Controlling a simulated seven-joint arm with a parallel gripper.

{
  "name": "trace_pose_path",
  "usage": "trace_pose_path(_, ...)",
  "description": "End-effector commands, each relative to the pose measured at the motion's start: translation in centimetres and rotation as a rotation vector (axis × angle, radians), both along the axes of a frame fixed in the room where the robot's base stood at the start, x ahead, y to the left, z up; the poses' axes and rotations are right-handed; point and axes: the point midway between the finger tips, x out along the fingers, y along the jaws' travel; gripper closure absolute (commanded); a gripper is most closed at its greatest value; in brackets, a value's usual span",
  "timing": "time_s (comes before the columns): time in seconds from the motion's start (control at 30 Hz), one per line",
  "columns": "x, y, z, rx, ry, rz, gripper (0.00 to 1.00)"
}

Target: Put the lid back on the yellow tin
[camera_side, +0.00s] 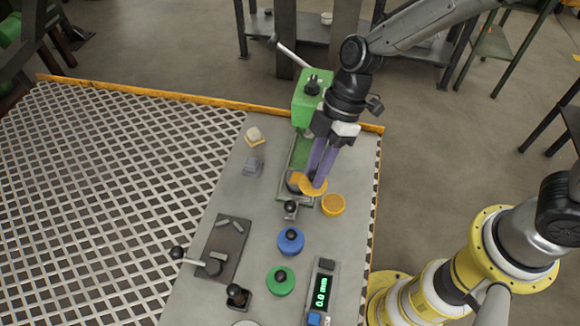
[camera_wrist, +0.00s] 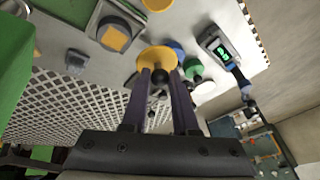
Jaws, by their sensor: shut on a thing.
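My gripper (camera_side: 317,178) has two purple fingers shut on the black knob of a yellow lid (camera_side: 313,188). The lid also shows in the wrist view (camera_wrist: 157,56), with the knob between the fingertips. The open yellow tin (camera_side: 333,205) stands on the bench just right of and below the lid in the side view. Its inside looks orange. Part of a yellow round thing, likely the tin (camera_wrist: 157,4), shows at the top edge of the wrist view. The lid appears held above the bench, apart from the tin; its exact height is unclear.
A blue lidded tin (camera_side: 290,241) and a green one (camera_side: 280,280) stand nearer the front. A digital readout (camera_side: 321,290) lies at right. A green press (camera_side: 312,97) with a vise stands behind my gripper. A dark plate (camera_side: 222,247) with a lever is at left.

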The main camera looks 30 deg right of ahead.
Motion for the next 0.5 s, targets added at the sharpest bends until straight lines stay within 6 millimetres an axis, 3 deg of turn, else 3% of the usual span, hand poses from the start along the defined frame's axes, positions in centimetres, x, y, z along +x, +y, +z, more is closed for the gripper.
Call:
trace_pose_path(0.1, -0.9, -2.9, -1.2, 0.000, 0.004, 0.031, 1.00)
trace_pose_path(0.2, -1.5, -4.3, -1.8, 0.004, 0.002, 0.057, 1.00)
trace_pose_path(0.5, -1.9, -5.0, -3.5, 0.007, 0.004, 0.073, 1.00)
